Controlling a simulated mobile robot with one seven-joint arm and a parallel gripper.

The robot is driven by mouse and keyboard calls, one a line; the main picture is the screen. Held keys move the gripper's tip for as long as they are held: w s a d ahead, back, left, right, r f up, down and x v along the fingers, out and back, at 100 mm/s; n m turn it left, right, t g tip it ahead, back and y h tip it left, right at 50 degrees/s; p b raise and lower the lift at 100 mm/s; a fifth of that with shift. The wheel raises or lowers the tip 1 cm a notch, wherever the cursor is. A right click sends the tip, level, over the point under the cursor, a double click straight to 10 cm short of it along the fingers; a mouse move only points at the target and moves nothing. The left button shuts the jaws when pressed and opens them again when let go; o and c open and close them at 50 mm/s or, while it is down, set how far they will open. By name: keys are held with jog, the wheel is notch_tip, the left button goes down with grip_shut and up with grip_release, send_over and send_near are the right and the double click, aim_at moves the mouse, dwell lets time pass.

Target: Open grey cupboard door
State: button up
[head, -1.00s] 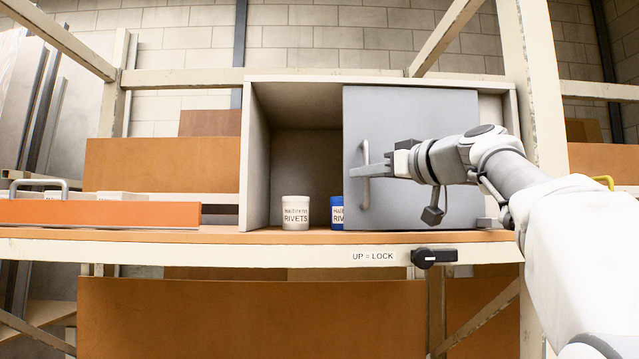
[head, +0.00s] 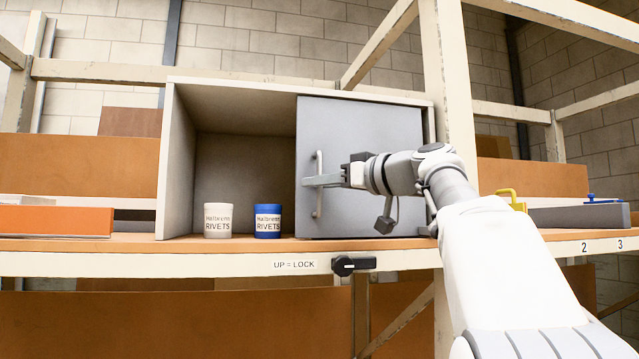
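The grey cupboard door (head: 345,125) covers the right half of the pale open-fronted cupboard (head: 172,160) on the shelf. Its left half stands open. The door has a vertical metal bar handle (head: 318,205). My gripper (head: 318,181) is at the handle, its fingers pointing left across the bar, and it appears closed around it. The far finger is partly hidden, and my wrist and arm cover the door's lower right part.
A white rivets tin (head: 217,220) and a blue rivets tin (head: 267,221) stand inside the open left half. Below, a black lever (head: 354,265) by an "UP = LOCK" label lies horizontal. A cream rack post (head: 449,90) stands close right of the cupboard.

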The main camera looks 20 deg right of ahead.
jog(key=b+v, duration=0.2)
jog(key=v, duration=1.5)
jog(key=shift+s+b, duration=0.2)
jog(key=shift+b, duration=0.1)
jog(key=s+a+f+m+g+h, duration=0.1)
jog(key=a+f+m+g+h, duration=0.2)
jog(key=f, duration=0.9)
jog(key=s+a+f+m+g+h, duration=0.1)
jog(key=a+f+m+g, duration=0.15)
jog(key=a+f, duration=0.6)
jog(key=s+f+g+h, duration=0.1)
jog(key=s+f+h, duration=0.1)
jog(key=s+f, duration=0.3)
jog(key=s+a+f+g+h, duration=0.1)
jog(key=s+f, duration=0.4)
jog(key=f, duration=0.8)
jog(key=s+a+f+g+h, duration=0.1)
jog(key=s+f, duration=0.4)
jog(key=f, duration=0.5)
jog(key=shift+s+a+m+g+h, duration=0.2)
jog(key=shift+s+m+g+h, duration=0.15)
jog(key=shift+g+h, duration=0.35)
